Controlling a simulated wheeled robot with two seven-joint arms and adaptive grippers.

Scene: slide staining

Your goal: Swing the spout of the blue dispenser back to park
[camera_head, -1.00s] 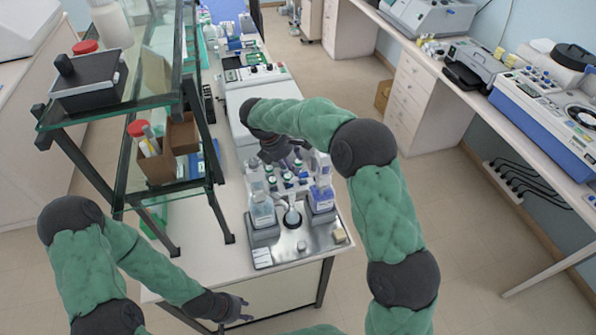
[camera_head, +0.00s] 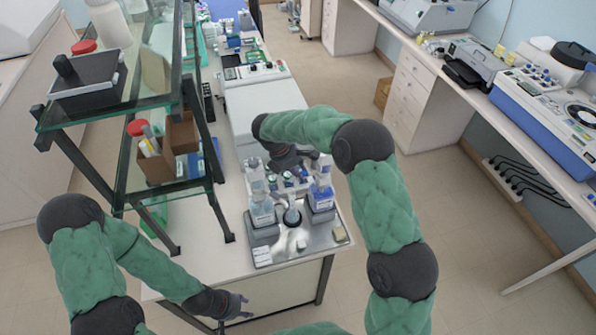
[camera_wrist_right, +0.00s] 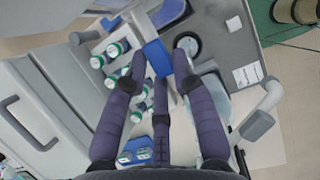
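The blue dispenser (camera_head: 321,200) stands upright at the right of the metal staining tray. In the right wrist view it seems to be the blue and white body (camera_wrist_right: 166,14) at the top. A blue piece (camera_wrist_right: 156,56) lies between my fingertips there; I cannot tell whether it is the spout or whether they touch it. My right gripper (camera_head: 290,172) is above the back of the tray, left of the dispenser, its fingers (camera_wrist_right: 160,70) spread in the wrist view. My left gripper (camera_head: 238,304) is open and empty by the bench's front edge.
A second, paler dispenser (camera_head: 262,211) stands on the tray's left, with a round sink (camera_head: 292,217) between them. Several green-and-white capped vials (camera_wrist_right: 113,48) sit behind. The glass shelf (camera_head: 150,200) stands to the left.

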